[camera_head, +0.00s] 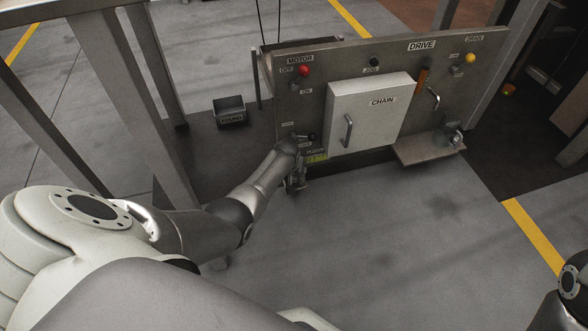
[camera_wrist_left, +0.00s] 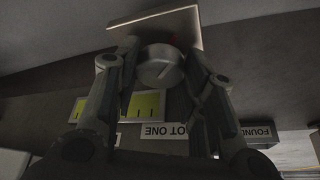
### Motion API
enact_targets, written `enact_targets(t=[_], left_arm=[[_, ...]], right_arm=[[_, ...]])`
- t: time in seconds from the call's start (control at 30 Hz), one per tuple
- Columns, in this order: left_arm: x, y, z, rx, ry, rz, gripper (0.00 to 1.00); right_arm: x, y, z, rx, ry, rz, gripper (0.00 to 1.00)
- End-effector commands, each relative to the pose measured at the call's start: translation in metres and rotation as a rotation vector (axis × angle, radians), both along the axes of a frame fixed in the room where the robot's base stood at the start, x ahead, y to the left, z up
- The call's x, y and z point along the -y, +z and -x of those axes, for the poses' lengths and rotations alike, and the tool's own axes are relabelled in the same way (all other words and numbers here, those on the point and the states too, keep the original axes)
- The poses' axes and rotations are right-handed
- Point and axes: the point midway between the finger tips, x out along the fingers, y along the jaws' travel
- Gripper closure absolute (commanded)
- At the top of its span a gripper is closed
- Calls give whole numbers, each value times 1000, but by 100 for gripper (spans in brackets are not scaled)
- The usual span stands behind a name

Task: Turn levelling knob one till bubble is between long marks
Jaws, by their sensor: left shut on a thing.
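Levelling knob one, a round grey knob (camera_wrist_left: 160,66), sits in front of a pale plate in the left wrist view. My left gripper (camera_wrist_left: 163,75) has one finger on each side of the knob and is shut on it. In the head view my left gripper (camera_head: 297,181) is at the lower left edge of the drive panel, and the arm hides the knob there. The yellow-green level vial (camera_wrist_left: 146,105) has dark marks and is partly covered by the left finger; I cannot make out the bubble. The vial also shows in the head view (camera_head: 318,157). My right gripper is not in view.
The drive panel (camera_head: 330,60) carries a red motor button (camera_head: 304,70), a white chain cover (camera_head: 365,112) and a small shelf (camera_head: 425,150) at right. A dark box (camera_head: 230,112) stands on the floor at left. Floor in front is clear.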

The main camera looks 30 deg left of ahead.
Motion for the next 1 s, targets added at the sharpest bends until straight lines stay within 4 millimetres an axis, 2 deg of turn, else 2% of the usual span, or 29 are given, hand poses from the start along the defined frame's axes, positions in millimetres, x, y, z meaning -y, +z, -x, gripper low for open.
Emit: enact_targets(t=[0.33, 0.37, 0.53, 1.0], left_arm=[[1, 0, -1, 3, -15, 2, 86], [1, 0, -1, 3, -15, 2, 61], [1, 0, -1, 3, -14, 1, 40], [1, 4, 0, 3, -13, 0, 40]], right_arm=[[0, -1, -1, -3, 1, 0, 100], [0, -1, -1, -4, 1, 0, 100], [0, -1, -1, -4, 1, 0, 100], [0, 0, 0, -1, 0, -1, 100]])
